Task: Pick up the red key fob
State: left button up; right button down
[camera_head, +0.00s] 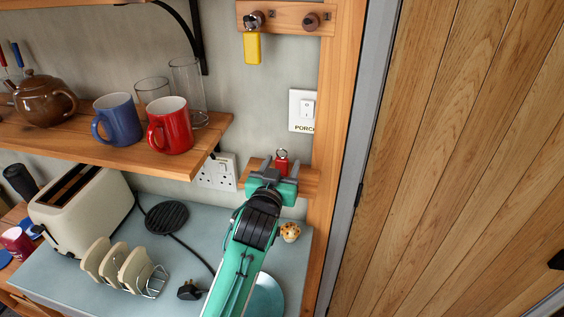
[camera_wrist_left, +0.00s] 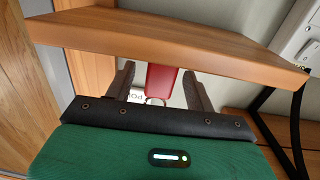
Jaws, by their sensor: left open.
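The red key fob (camera_head: 282,164) has a metal ring at its top and appears upright at a small wooden ledge (camera_head: 309,181) on the wall, below the light switch. My left gripper (camera_head: 281,167) is open at the ledge, its fingers one on each side of the fob. In the left wrist view, which is upside down, the red fob (camera_wrist_left: 161,80) lies between the two dark fingers, with visible gaps on both sides. Its ring points down there and the ledge (camera_wrist_left: 170,40) crosses above. My right gripper is not in view.
A yellow key fob (camera_head: 252,48) hangs on the hook rail above. A wooden shelf (camera_head: 204,140) with a blue mug (camera_head: 118,118) and a red mug (camera_head: 170,126) is on the left. A toaster (camera_head: 80,212) and toast rack (camera_head: 122,266) stand on the counter below.

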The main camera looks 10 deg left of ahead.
pick_arm(q)
jog(key=shift+w, duration=0.3)
jog(key=c, duration=1)
jog(key=shift+c, duration=0.2)
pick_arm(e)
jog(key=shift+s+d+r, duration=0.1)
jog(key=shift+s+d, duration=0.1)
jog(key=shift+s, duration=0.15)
pick_arm(q)
jog(key=shift+r, duration=0.15)
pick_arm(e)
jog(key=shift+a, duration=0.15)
